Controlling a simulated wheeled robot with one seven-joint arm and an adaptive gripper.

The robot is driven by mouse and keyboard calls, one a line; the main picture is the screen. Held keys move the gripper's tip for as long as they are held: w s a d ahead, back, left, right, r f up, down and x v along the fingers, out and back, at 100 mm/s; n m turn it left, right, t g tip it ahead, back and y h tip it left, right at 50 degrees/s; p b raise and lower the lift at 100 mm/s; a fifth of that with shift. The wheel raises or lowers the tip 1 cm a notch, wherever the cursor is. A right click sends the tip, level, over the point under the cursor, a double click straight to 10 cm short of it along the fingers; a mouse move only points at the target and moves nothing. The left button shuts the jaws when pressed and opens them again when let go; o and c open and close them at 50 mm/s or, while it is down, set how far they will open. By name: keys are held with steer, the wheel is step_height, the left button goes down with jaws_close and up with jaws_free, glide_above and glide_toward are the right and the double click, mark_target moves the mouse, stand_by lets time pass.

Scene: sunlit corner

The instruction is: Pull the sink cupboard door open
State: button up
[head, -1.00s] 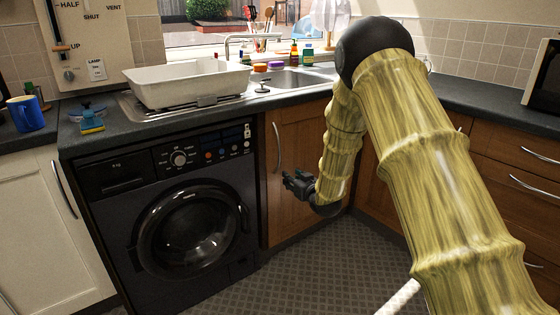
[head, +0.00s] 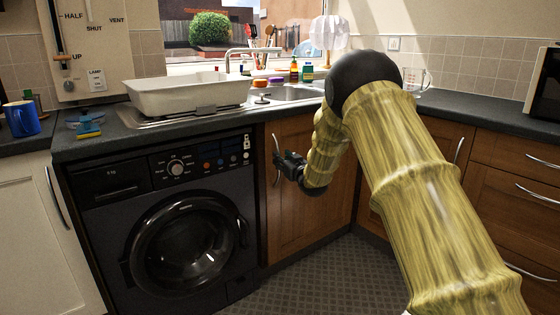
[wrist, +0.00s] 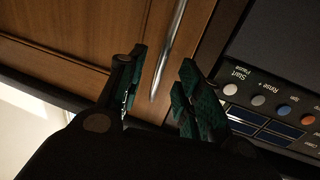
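The sink cupboard door (head: 308,200) is brown wood and shut, below the sink and right of the washing machine. Its curved metal handle (head: 275,150) is upright near the door's left edge. My gripper (head: 279,163) is at the handle's lower part in the head view. In the wrist view, my gripper (wrist: 163,62) has its two dark green fingers apart, one on each side of the handle (wrist: 172,40). The handle's end lies in the gap, and the fingers do not look closed on it. My arm hides part of the door's right side.
The black washing machine (head: 185,225) stands directly left of the door, its control panel close to one finger in the wrist view. Wooden drawers (head: 510,195) are on the right. The patterned floor (head: 330,275) in front is clear. A white basin (head: 190,90) sits by the sink.

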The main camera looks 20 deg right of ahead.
steer(key=shift+w+a, duration=0.2)
steer(key=shift+w, duration=1.05)
jaws_close()
